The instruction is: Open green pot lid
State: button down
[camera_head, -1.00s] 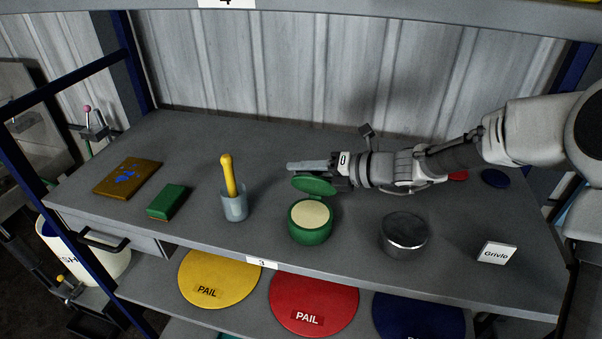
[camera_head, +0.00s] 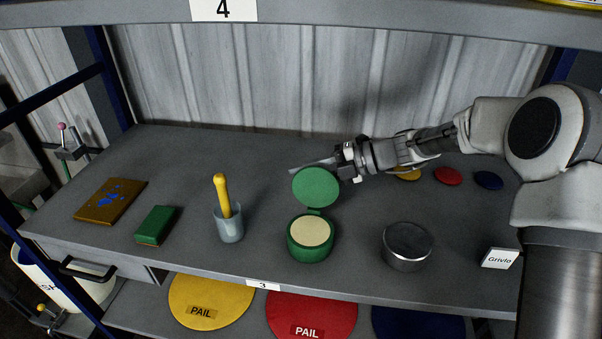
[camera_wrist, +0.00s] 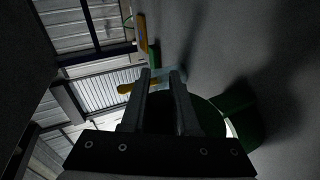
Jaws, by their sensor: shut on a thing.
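The green pot (camera_head: 310,246) stands upright on the grey shelf, its round opening showing a cream-coloured surface. Its green lid (camera_head: 316,188) is hinged at the back and stands raised, nearly upright, with its inner face toward the head camera. My gripper (camera_head: 312,165) is at the lid's upper edge, shut on it, with the fingers pointing left; the exact contact is hard to see. In the wrist view, my gripper's two fingers (camera_wrist: 160,76) stand a little apart. The dark lid (camera_wrist: 206,108) lies against them, and the pot (camera_wrist: 243,115) is at the right.
A grey cup with a yellow-handled pestle (camera_head: 228,212), a green block (camera_head: 156,225) and a brown board (camera_head: 110,201) stand left. A metal tin (camera_head: 407,246) and a label card (camera_head: 500,258) are right. Small coloured discs (camera_head: 448,176) lie behind. The back wall is close.

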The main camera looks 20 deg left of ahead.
dwell(0.5)
jog(key=c, duration=0.7)
grip_release()
jog(key=shift+w+d, duration=0.1)
jog(key=b+v, duration=0.2)
jog(key=v, duration=1.5)
jog(key=shift+w+r, duration=0.1)
